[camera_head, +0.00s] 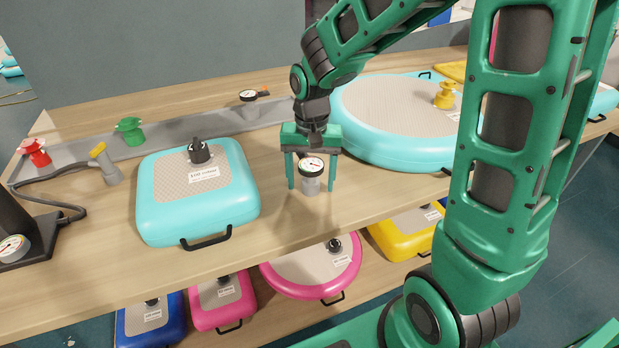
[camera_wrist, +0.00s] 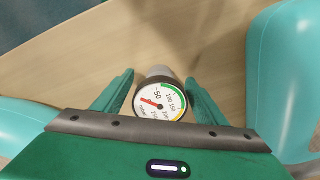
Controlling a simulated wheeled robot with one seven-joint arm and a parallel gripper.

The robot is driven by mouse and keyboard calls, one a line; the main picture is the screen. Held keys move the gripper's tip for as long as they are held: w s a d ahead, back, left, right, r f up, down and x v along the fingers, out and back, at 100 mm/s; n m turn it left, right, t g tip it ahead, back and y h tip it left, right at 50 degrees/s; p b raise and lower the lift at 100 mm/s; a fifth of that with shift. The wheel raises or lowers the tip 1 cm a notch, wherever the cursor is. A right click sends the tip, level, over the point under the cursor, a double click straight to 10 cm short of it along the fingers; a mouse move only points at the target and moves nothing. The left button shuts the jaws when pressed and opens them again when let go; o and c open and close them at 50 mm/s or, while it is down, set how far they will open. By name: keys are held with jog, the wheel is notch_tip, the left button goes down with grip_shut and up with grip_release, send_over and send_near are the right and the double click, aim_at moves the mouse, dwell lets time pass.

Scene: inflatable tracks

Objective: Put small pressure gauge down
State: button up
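The small pressure gauge (camera_head: 311,168) has a round white dial and a grey stem. It appears to stand upright on the wooden table (camera_head: 275,225), between the square turquoise inflatable and the round one. My gripper (camera_head: 311,184) is over it, with its green fingers on either side and a gap beside the gauge. In the wrist view the gauge's dial (camera_wrist: 160,100) faces the camera, with a red needle and a green arc. The gauge's underside is hidden.
A square turquoise inflatable (camera_head: 160,205) with a black valve is to the left. A round turquoise inflatable (camera_head: 375,115) lies close on the right. A grey tray (camera_head: 180,140) behind holds valve fittings and another gauge (camera_head: 248,96). Clear table lies in front.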

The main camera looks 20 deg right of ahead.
notch_tip(320, 180, up, 12)
jog(key=shift+r, duration=0.1)
jog(key=s+d+f, duration=0.2)
jog(key=s+d, duration=0.6)
jog(key=s, duration=0.3)
jog(key=s+d+f+m, duration=0.1)
jog(key=s+d+f, duration=0.1)
jog(key=s+d, duration=0.7)
jog(key=s, duration=0.3)
jog(key=shift+s+d, duration=0.15)
jog(key=shift+d, duration=0.15)
